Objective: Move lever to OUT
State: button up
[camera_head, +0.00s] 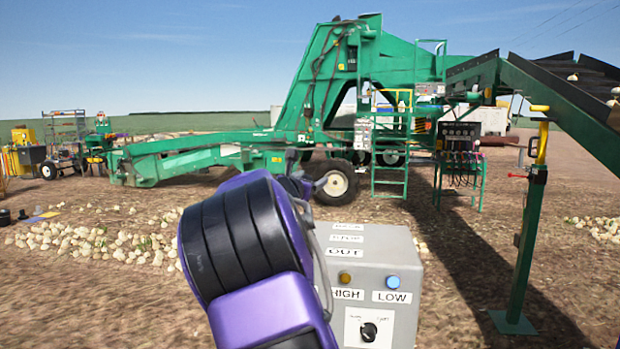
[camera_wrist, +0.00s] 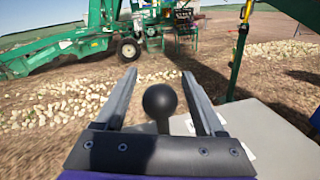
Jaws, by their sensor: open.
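A grey control box (camera_head: 400,258) stands in front of me, with labels on its sloped top; the lowest reads OUT (camera_head: 343,253). The lever is hidden behind my purple and black arm in the head view. In the wrist view the lever's black ball knob (camera_wrist: 160,101) stands between the two fingers of my gripper (camera_wrist: 160,90). The gripper is open, with a gap on both sides of the knob. The box top (camera_wrist: 262,140) also shows at the lower right of the wrist view. I cannot tell which label the lever is at.
The box front has an amber button (camera_head: 344,278) marked HIGH, a blue button (camera_head: 392,282) marked LOW, and a black rotary switch (camera_head: 369,331). A green conveyor post (camera_head: 531,240) stands to the right. A large green machine (camera_head: 330,90) and onion piles (camera_head: 110,240) lie beyond.

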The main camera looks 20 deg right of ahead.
jog(key=shift+c, duration=0.2)
grip_shut()
dwell(1.3)
